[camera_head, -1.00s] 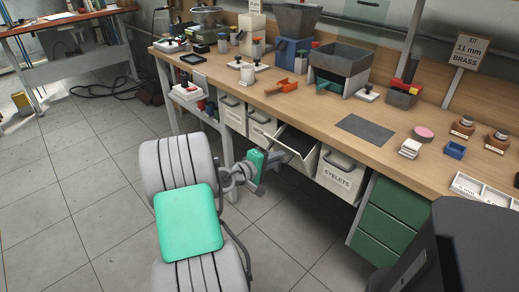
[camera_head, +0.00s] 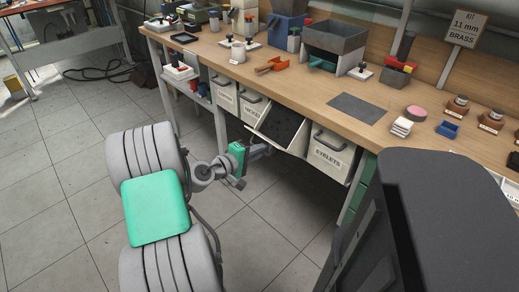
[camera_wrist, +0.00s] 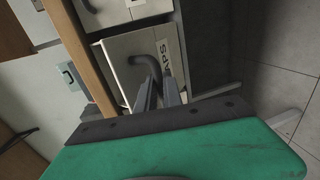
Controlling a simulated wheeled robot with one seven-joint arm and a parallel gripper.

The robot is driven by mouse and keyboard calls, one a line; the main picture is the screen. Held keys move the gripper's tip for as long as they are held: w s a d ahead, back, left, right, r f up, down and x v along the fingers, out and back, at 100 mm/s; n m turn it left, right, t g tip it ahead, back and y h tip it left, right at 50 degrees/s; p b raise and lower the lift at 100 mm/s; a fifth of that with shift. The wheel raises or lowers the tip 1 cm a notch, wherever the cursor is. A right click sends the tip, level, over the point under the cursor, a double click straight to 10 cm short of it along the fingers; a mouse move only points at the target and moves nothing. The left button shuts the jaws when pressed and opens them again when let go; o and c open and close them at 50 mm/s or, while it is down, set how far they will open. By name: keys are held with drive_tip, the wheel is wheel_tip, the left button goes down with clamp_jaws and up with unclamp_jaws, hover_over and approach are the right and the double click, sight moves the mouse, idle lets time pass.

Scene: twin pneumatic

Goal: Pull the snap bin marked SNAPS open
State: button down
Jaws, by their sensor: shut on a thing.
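The SNAPS bin is a white tilting bin (camera_head: 292,141) under the bench, tipped out at the top so its dark inside and dark contents show in the head view. In the wrist view, the front of the SNAPS bin (camera_wrist: 118,62) carries a label (camera_wrist: 168,65), of which only the last letters show. Its dark curved handle (camera_wrist: 148,62) runs down to my fingers. My gripper (camera_head: 266,149) is at the bin's front, below its upper edge. In the wrist view, my gripper (camera_wrist: 159,88) is shut on the handle; the exact grip is partly hidden by the fingers.
The EYELETS bin (camera_head: 330,158) hangs shut to the right, and two more white bins (camera_head: 224,97) (camera_head: 251,109) to the left. Green drawers (camera_head: 352,195) stand beyond. The bench top (camera_head: 300,88) overhangs the bins.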

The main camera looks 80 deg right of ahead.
drive_tip(key=c, duration=1.8)
unclamp_jaws()
drive_tip(key=shift+s+f, duration=0.15)
drive_tip(key=p+v, duration=0.1)
drive_tip(key=v, duration=0.7)
